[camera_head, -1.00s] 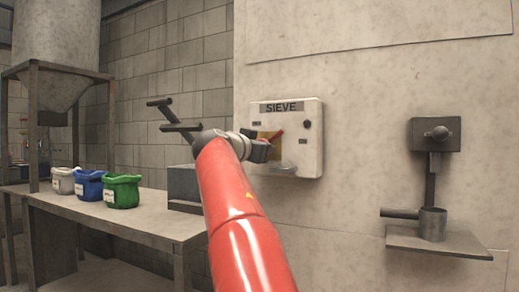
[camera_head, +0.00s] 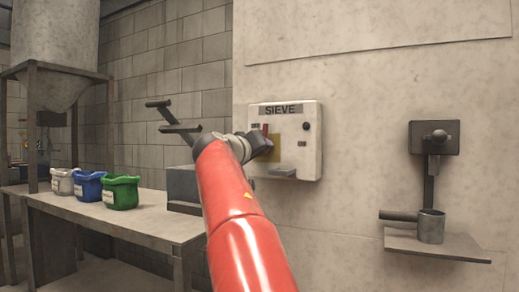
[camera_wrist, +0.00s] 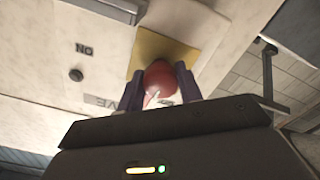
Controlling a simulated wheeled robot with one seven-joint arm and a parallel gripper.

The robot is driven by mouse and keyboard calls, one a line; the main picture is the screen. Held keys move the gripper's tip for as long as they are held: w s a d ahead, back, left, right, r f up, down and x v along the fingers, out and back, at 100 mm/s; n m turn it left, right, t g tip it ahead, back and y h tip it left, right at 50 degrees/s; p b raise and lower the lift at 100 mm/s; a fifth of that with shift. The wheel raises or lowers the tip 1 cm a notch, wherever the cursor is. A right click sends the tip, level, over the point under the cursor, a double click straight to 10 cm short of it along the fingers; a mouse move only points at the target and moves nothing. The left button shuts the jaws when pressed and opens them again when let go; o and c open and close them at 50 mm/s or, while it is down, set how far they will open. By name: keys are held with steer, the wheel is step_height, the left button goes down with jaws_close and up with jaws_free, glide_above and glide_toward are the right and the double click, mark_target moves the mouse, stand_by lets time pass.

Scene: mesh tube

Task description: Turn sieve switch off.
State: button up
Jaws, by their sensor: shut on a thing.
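The white sieve switch box (camera_head: 312,150), labelled SIEVE, is mounted on the pale wall. A yellow plate (camera_head: 275,148) on its front carries the red switch handle (camera_head: 265,128), which points roughly upward in the head view. My gripper (camera_head: 262,142) is at the left part of the box and partly hides the plate and handle. In the wrist view, which is turned over, the red handle (camera_wrist: 158,78) sits between the two dark fingers of my gripper (camera_wrist: 158,86), shut on it.
A table (camera_head: 130,217) on the left holds a white, a blue (camera_head: 88,186) and a green bag (camera_head: 121,192). A grey box with dark bars stands near its right end. A metal device with a shelf (camera_head: 437,245) is on the wall at right.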

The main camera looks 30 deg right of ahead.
steer(key=shift+r+n, duration=0.1)
steer(key=shift+n, duration=0.5)
steer(key=o, duration=1)
steer(key=shift+a, duration=0.1)
steer(key=b+v, duration=0.2)
steer(key=v, duration=0.5)
steer(key=shift+s+a+b, duration=0.25)
steer(key=shift+b, duration=0.05)
